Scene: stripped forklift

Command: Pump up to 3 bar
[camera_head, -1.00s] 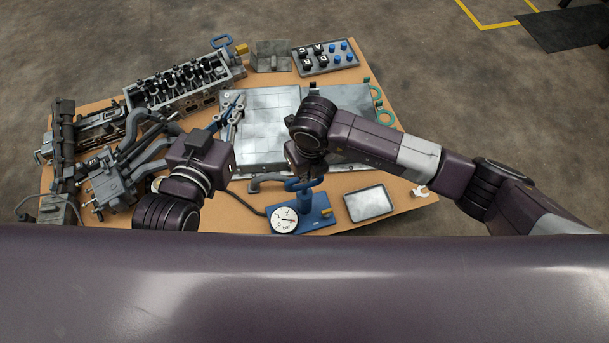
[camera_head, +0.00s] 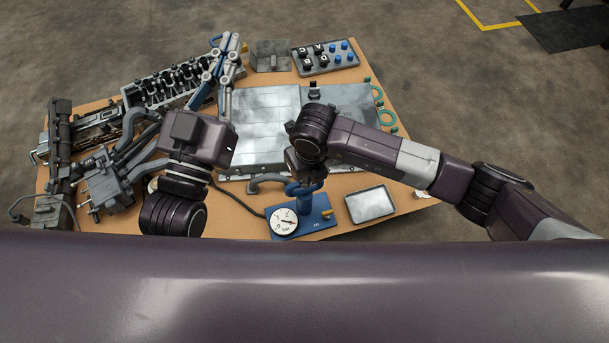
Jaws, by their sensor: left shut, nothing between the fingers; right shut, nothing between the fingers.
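The blue pump (camera_head: 318,216) stands at the table's near edge, with its round white gauge (camera_head: 284,221) at its left. The gauge face reads "bar" and has a red-tipped needle pointing right; its numbers are too small to read. The pump's blue handle (camera_head: 300,188) shows just below my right gripper (camera_head: 307,172). That gripper points down over the pump; its fingertips are hidden, and I cannot tell whether it touches the handle.
A grey cylinder head (camera_head: 165,88) and dark manifold parts (camera_head: 112,185) crowd the left of the wooden table. A grey metal plate (camera_head: 262,125) fills the middle. An empty shallow tray (camera_head: 370,204) lies right of the pump. A tray of black and blue caps (camera_head: 325,56) stands at the back.

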